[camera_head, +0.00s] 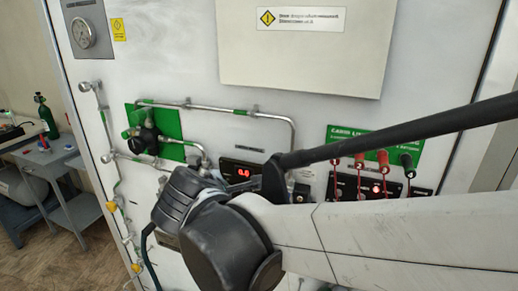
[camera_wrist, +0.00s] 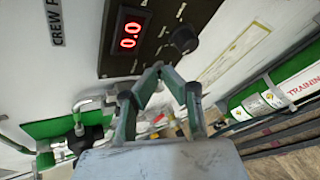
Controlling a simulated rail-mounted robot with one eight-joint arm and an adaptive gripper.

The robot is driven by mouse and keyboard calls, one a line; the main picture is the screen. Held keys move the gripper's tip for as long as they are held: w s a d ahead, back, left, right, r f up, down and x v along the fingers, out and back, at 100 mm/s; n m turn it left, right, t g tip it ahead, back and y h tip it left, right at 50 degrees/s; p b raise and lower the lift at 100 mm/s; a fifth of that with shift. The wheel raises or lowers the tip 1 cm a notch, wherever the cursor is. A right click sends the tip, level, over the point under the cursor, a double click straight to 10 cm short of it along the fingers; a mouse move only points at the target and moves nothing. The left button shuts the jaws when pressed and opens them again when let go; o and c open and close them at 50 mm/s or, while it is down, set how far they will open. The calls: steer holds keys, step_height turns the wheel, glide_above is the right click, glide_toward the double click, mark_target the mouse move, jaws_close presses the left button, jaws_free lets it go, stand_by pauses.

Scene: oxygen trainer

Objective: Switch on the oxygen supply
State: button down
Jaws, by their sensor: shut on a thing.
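A dark control panel (camera_wrist: 155,45) with a red display (camera_wrist: 129,32) reading 0.0 and a round black knob (camera_wrist: 183,40) fills the top of the wrist view. The same display shows in the head view (camera_head: 241,173), partly behind my arm. My gripper (camera_wrist: 159,68) has its fingertips together at the panel's lower edge, below the knob. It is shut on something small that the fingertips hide. In the head view, a black valve (camera_head: 146,139) sits on a green plate (camera_head: 172,122), left of my arm, with metal pipes joined to it.
A green-labelled panel (camera_head: 345,136) with red and black handles on cords is at right, partly behind my arm. A pressure gauge (camera_head: 83,32) is at upper left. Pipes with yellow fittings run down the left edge. A grey cart (camera_head: 45,153) with a green bottle (camera_head: 44,112) stands far left.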

stand_by(0.3)
steer(key=c, duration=1.9)
jaws_free()
steer(key=shift+f, duration=0.1)
